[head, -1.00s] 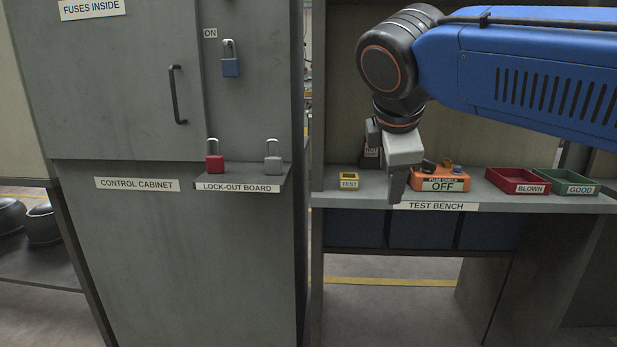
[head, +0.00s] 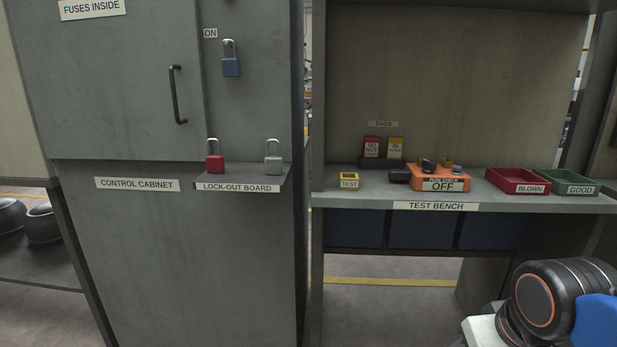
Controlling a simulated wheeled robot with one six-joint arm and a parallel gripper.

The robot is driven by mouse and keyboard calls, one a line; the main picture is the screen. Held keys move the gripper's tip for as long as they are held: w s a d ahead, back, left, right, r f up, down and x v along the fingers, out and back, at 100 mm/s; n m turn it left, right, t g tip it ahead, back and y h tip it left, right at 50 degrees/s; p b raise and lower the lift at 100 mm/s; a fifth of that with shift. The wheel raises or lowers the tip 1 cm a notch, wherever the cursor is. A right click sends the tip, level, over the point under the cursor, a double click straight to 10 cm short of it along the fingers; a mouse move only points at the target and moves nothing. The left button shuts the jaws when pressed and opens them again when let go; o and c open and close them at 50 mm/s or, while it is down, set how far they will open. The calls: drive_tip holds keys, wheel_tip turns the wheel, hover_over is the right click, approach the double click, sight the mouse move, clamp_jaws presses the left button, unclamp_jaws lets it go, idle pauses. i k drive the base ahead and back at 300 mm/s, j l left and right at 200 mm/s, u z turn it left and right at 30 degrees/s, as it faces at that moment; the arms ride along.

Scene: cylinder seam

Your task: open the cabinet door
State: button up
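The cabinet door (head: 115,95) is the grey upper panel of the control cabinet, under a "FUSES INSIDE" label. It looks shut, flush with the frame. Its black vertical bar handle (head: 177,95) is near the door's right edge. A blue padlock (head: 231,62) hangs on the panel right of the door, below an "ON" label. My arm shows only at the bottom right corner, far from the door. My gripper is out of view.
A lock-out board (head: 245,178) juts out below the door with a red padlock (head: 214,163) and a grey padlock (head: 273,164).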

sight(105, 80)
drive_tip(key=u, duration=1.3)
